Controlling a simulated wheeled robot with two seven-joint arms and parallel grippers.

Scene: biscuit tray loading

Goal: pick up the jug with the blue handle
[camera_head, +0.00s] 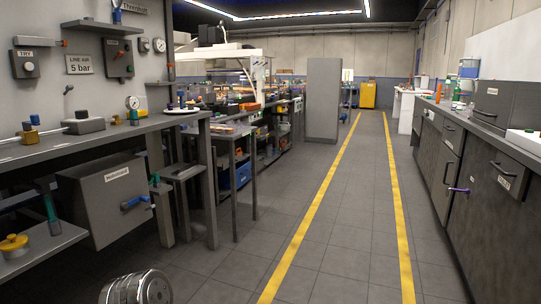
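I cannot make out a jug with a blue handle in the head view. A pale container with a blue band (468,69) stands far back on the right counter, too small to tell whether it has a handle. A blue lever (135,202) juts from the front of a grey cabinet (110,190) at the left, and it is not on a jug. Neither of my grippers is in view.
A dark workbench (100,136) runs along the left. Dark cabinets (492,205) line the right. A shiny metal cylinder (140,288) is at the bottom left. The aisle between two yellow lines is clear. A grey block (323,100) and yellow cabinet (367,95) stand farther back.

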